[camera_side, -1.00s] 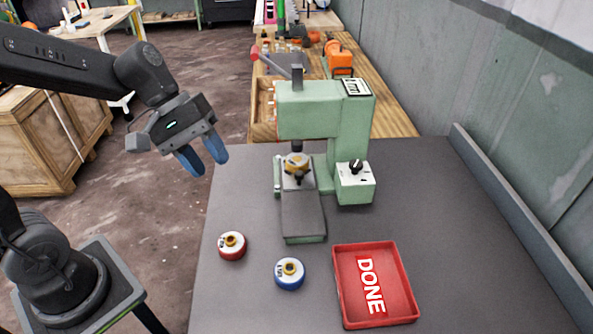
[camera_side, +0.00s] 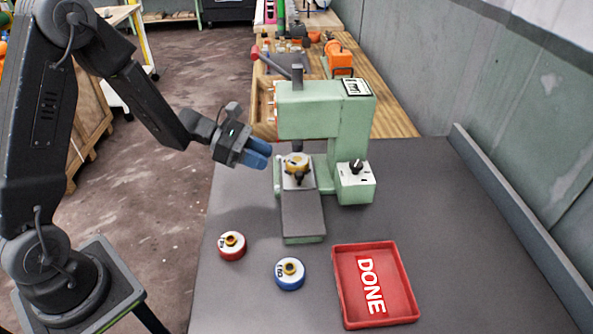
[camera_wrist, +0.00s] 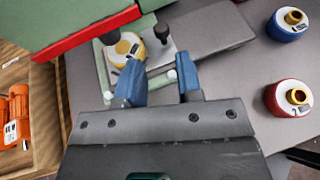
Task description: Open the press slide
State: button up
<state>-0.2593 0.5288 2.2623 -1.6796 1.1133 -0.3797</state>
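The green press (camera_side: 350,125) stands at the back of the grey table. Its grey slide (camera_side: 303,215) reaches toward the front, with a yellow-topped ring (camera_side: 297,162) and a dark knob (camera_side: 302,178) at its rear, below the press head. The wrist view also shows the slide (camera_wrist: 218,32), the yellow-topped ring (camera_wrist: 125,48) and the black knob (camera_wrist: 161,31). My gripper (camera_side: 262,152) is at the press's left side, beside the slide's rear. Its blue fingers are apart in the wrist view (camera_wrist: 160,88), with a small pale knob (camera_wrist: 172,73) showing between them. Contact is not clear.
A red-sided ring (camera_side: 232,245) and a blue-sided ring (camera_side: 290,273) sit on the table in front. A red DONE tray (camera_side: 342,290) is at front right. A control box (camera_side: 355,186) with a black dial is on the press's right. The right tabletop is clear.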

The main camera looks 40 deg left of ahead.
aim_at(300, 173)
jog(key=x, duration=0.9)
jog(key=shift+c, duration=0.3)
grip_shut()
jog(key=shift+s, duration=0.1)
